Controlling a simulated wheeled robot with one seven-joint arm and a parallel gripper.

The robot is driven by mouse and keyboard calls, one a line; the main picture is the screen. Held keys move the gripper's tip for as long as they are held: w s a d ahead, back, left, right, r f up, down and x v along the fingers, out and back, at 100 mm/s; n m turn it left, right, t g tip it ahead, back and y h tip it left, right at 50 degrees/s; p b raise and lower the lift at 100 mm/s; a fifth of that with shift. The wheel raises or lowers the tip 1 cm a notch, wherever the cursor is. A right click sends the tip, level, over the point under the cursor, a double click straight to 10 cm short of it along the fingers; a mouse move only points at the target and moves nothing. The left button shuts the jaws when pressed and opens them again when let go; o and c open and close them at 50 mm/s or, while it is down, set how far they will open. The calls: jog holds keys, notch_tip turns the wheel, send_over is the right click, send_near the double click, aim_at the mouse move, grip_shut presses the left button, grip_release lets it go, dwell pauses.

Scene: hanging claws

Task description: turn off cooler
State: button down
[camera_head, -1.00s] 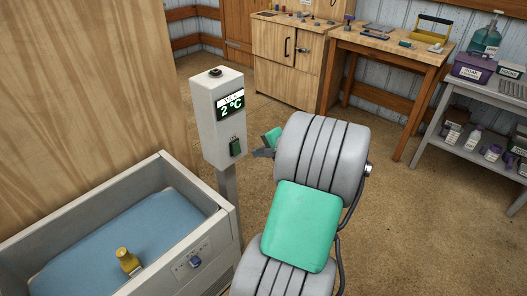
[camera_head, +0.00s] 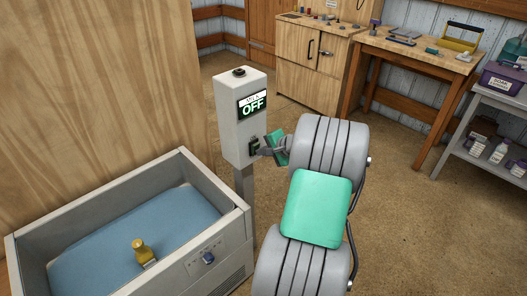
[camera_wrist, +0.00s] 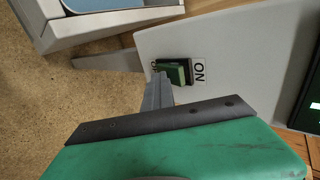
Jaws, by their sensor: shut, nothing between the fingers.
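The cooler (camera_head: 230,226) is a grey open tank with blue liquid at the lower left in the head view. Its grey control post (camera_head: 236,126) stands behind its right corner, and the display (camera_head: 253,106) reads OFF. The green rocker switch (camera_head: 254,146) is low on the post's face. In the wrist view the switch (camera_wrist: 174,72) sits in a dark frame beside an ON label (camera_wrist: 199,72). My gripper (camera_head: 260,150) is shut and empty, with its tips at the switch. In the wrist view the grey fingertips (camera_wrist: 158,86) are right beside the switch; whether they touch it I cannot tell.
A yellow-topped object (camera_head: 140,250) stands in the tank, and a blue knob (camera_head: 208,258) is on its front. A workbench (camera_head: 410,48), a wooden cabinet (camera_head: 312,62) and a grey shelf unit (camera_head: 500,110) stand at the back and right. The floor between is clear.

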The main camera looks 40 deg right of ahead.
jog(key=shift+r, duration=0.1)
jog(key=shift+w+r+p, duration=0.1)
jog(key=shift+r+p, duration=0.65)
jog(key=shift+r, duration=0.1)
jog(key=shift+f, duration=0.1)
jog(key=s+f+p+v, duration=0.1)
jog(key=v, duration=1.2)
jog(key=shift+s+p, duration=0.3)
jog(key=shift+s, duration=0.05)
